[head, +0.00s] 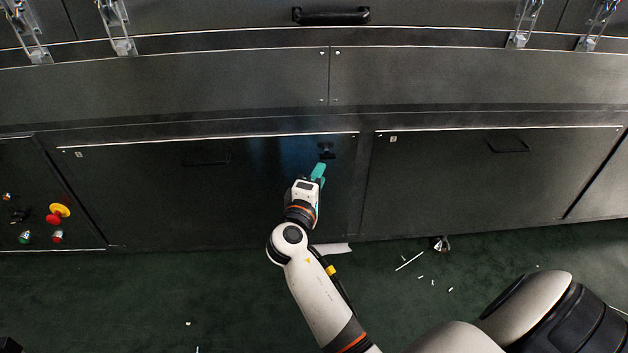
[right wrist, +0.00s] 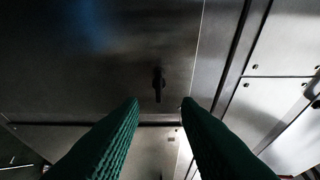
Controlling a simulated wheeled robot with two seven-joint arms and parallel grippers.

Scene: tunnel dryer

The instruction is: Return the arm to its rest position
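My right gripper (head: 319,172) has teal fingers and is at the lower front of the dark dryer, just below a small black latch (head: 326,150). In the right wrist view, the two green ribbed fingers (right wrist: 160,104) stand apart with nothing between them. The latch (right wrist: 158,84) shows beyond the fingertips, apart from them as far as I can see. My white right arm (head: 318,298) reaches up from the bottom of the head view. My left gripper is not in view.
The dark panel with the latch (head: 120,190) is closed, and a second panel (head: 480,185) is to its right. A yellow and red button (head: 57,213) is at the left. White scraps (head: 410,261) lie on the green floor (head: 130,300).

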